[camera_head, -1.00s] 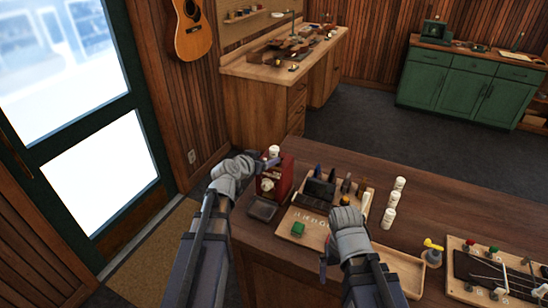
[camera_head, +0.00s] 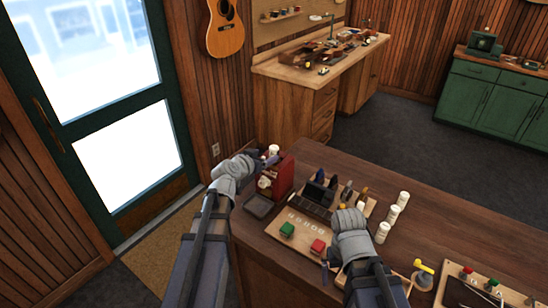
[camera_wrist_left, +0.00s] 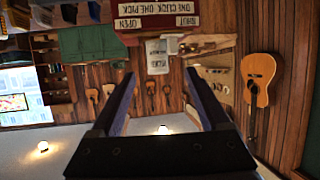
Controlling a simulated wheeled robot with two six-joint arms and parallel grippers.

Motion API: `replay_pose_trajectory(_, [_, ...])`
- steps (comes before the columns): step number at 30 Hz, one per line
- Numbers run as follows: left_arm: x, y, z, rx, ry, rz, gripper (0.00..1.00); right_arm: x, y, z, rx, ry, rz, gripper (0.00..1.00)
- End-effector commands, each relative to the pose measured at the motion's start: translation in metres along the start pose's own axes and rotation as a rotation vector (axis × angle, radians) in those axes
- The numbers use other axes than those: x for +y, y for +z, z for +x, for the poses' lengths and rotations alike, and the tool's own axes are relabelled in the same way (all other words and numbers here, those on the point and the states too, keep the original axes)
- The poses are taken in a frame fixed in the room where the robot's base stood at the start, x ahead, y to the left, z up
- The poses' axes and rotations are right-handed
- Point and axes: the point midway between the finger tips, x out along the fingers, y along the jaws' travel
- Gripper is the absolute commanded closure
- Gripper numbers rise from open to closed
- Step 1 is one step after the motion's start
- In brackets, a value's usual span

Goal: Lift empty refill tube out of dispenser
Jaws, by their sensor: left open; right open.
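The red dispenser (camera_head: 277,178) stands at the left end of the dark wood counter. The white top of a tube (camera_head: 273,149) shows above it. In the left wrist view, upside down, the dispenser (camera_wrist_left: 150,8) with its lettered label is at the top, and a pale tube-like piece (camera_wrist_left: 157,55) is between my fingers in the picture. My left gripper (camera_head: 269,158) is open beside the dispenser's upper part; it also shows in the left wrist view (camera_wrist_left: 153,75). Whether it touches the tube is unclear. My right gripper (camera_head: 328,262) is open, low over the counter's front, partly hidden by its wrist.
A dark tray (camera_head: 259,205) lies before the dispenser.

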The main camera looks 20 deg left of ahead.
Motion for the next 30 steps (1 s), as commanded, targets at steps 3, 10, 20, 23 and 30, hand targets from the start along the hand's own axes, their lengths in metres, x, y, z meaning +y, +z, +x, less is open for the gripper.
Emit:
replay_pose_trajectory(3, [-0.001, 0.001, 0.014, 0.000, 0.001, 0.000, 0.21, -0.001, 0.000, 0.006, 0.000, 0.000, -0.001, 0.00])
replay_pose_trajectory(10, [0.001, 0.000, 0.025, 0.000, 0.000, 0.000, 0.21, -0.001, -0.001, 0.009, 0.000, 0.000, -0.002, 0.00])
replay_pose_trajectory(20, [0.003, -0.004, 0.060, 0.000, 0.002, 0.001, 0.21, -0.002, -0.001, 0.019, 0.000, 0.000, -0.002, 0.00])
replay_pose_trajectory(23, [0.003, -0.003, 0.074, 0.000, 0.002, 0.001, 0.21, -0.002, -0.002, 0.025, 0.000, 0.000, -0.002, 0.00])
replay_pose_trajectory(30, [0.004, -0.004, 0.076, 0.000, 0.001, 0.000, 0.21, -0.002, -0.002, 0.025, 0.000, 0.000, -0.002, 0.00])
